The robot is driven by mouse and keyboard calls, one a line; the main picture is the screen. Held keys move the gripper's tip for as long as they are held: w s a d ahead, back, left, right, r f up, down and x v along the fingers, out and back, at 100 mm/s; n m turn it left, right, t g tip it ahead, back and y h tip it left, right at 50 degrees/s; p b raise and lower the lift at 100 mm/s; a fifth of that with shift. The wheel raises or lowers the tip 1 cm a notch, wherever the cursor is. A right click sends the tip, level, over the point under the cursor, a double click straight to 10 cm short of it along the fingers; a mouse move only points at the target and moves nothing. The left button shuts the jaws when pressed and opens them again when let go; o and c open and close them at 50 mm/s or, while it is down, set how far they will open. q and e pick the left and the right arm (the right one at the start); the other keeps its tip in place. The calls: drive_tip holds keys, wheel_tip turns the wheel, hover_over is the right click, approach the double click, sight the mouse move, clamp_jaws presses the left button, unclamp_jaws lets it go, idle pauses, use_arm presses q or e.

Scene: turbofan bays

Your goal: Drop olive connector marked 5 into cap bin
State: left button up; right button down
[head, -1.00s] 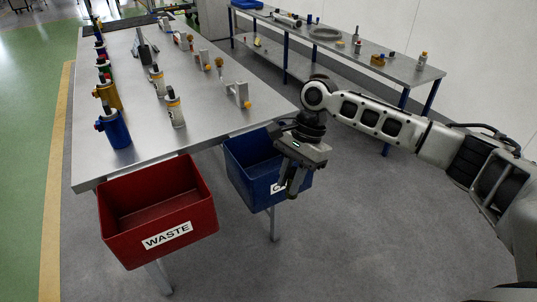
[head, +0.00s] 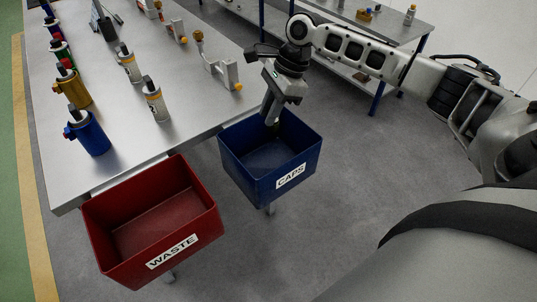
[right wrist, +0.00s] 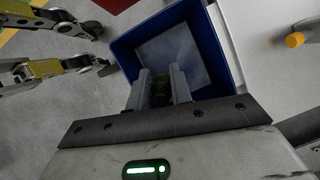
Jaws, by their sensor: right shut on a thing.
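My right gripper (head: 271,113) reaches down over the blue bin labelled CAPS (head: 268,192), its fingertips at the bin's far side. In the right wrist view the fingers (right wrist: 160,86) are shut on a small dark olive connector (right wrist: 161,91). The connector sits between the fingertips, with the blue bin's open mouth (right wrist: 224,45) beyond it. No mark can be read on it. In the head view the connector is mostly hidden by the gripper. My left gripper is not in view.
A red bin labelled WASTE (head: 128,272) hangs left of the blue bin at the table's near edge. The metal table (head: 115,115) holds a blue canister (head: 92,136), a gold one (head: 75,91), and white bottles (head: 155,103). Another bench (head: 395,38) stands behind.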

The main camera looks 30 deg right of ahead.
drive_tip(key=shift+f, duration=1.25)
drive_tip(key=c, duration=1.2)
unclamp_jaws()
drive_tip(key=shift+o, duration=0.2)
drive_tip(key=v, duration=1.6)
drive_tip(key=shift+b, duration=0.3)
drive_tip(key=shift+a, duration=0.15)
